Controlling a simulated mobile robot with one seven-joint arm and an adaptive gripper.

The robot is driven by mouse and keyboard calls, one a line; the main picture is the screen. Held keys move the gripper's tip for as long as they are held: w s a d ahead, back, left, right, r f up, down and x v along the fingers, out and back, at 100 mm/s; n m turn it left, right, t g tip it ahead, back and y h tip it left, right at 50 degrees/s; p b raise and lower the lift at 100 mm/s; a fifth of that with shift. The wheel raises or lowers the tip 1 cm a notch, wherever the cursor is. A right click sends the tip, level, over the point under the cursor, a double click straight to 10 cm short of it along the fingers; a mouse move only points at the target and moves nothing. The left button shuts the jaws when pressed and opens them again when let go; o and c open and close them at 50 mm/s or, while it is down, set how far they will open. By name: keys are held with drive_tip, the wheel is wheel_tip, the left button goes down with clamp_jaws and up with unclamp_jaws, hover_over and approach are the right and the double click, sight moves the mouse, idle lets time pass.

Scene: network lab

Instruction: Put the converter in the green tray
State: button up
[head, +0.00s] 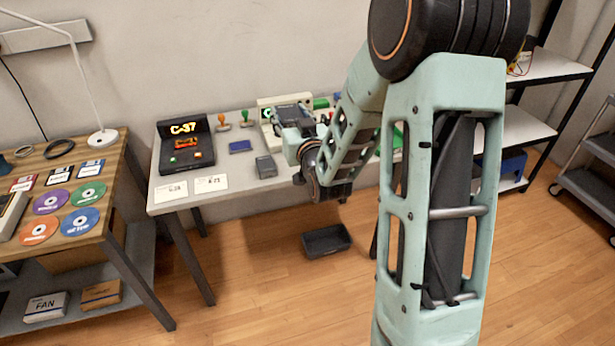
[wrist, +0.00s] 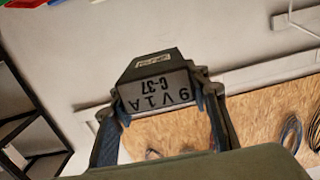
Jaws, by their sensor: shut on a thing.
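My gripper (wrist: 158,92) is shut on the converter (wrist: 155,70), a dark grey box with a pale label reading 9V 1A C-37, upside down in the wrist view. A finger lies on each side of it. In the head view my gripper (head: 293,122) is over the grey table, and the held converter is hard to tell apart from it. A green surface (head: 398,132) shows through an opening in my arm; it may be the green tray, but most of it is hidden.
A black console (head: 185,145) showing C-37 stands at the table's left. A grey box (head: 265,166), a blue box (head: 240,146), stamps and two label cards (head: 172,191) lie nearby. A dark bin (head: 326,241) is on the floor. A wooden table (head: 112,165) with discs stands left.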

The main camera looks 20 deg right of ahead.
drive_tip(key=w+d+f+b, duration=0.3)
drive_tip(key=d+f+b, duration=0.2)
drive_tip(key=f+b, duration=0.3)
drive_tip(key=w+d+f+b, duration=0.3)
drive_tip(key=d+f+b, duration=0.2)
drive_tip(key=f+b, duration=0.4)
drive_tip(key=b, duration=0.3)
drive_tip(key=shift+d, duration=0.2)
drive_tip(key=shift+s, duration=0.1)
